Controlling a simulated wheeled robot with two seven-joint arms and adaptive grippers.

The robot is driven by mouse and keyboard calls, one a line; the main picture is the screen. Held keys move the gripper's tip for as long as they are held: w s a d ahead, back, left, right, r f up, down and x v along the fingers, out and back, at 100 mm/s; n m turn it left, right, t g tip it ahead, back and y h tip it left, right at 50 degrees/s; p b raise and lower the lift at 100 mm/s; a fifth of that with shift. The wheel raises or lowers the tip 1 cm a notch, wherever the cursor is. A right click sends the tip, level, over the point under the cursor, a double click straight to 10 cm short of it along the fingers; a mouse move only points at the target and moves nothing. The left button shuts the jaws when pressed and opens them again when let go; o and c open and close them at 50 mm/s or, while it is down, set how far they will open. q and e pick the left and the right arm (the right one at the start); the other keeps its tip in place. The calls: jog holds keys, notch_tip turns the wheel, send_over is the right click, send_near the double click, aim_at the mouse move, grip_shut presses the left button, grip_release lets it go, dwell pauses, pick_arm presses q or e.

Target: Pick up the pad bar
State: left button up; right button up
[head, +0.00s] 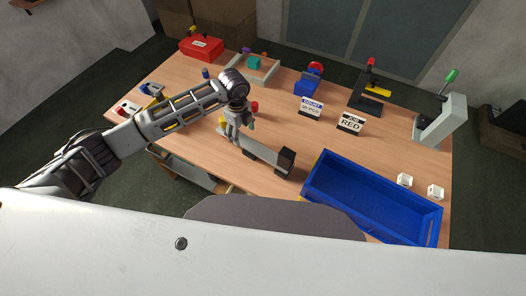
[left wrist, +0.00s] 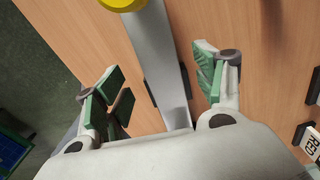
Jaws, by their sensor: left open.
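The pad bar (head: 262,152) is a long grey bar lying near the front edge of the wooden table, with a dark block (head: 286,161) at its right end. My left gripper (head: 237,135) points down over the bar's left part and hides some of it. In the left wrist view the bar (left wrist: 158,58) runs between the two fingers of my open left gripper (left wrist: 161,84). Both fingers look apart from it. A yellow round part (left wrist: 122,3) shows at the bar's far end there. My right gripper is not in view.
A blue tray (head: 335,156) stands right of the bar. Two signs, COUNT (head: 311,107) and RED (head: 351,122), stand behind it. A lever press (head: 440,122) and small white cubes (head: 404,180) are at the right. A red box (head: 201,47) is at the back left.

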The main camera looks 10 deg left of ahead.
aim_at(242, 138)
pick_arm(q)
jog(key=shift+f, duration=0.1)
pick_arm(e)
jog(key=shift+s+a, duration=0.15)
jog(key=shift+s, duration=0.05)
pick_arm(q)
jog(key=shift+f, duration=0.55)
notch_tip(242, 138, down, 3)
jog(key=shift+r+p, duration=0.15)
jog(key=shift+p, duration=0.25)
jog(key=shift+f, duration=0.7)
jog(key=c, duration=0.8)
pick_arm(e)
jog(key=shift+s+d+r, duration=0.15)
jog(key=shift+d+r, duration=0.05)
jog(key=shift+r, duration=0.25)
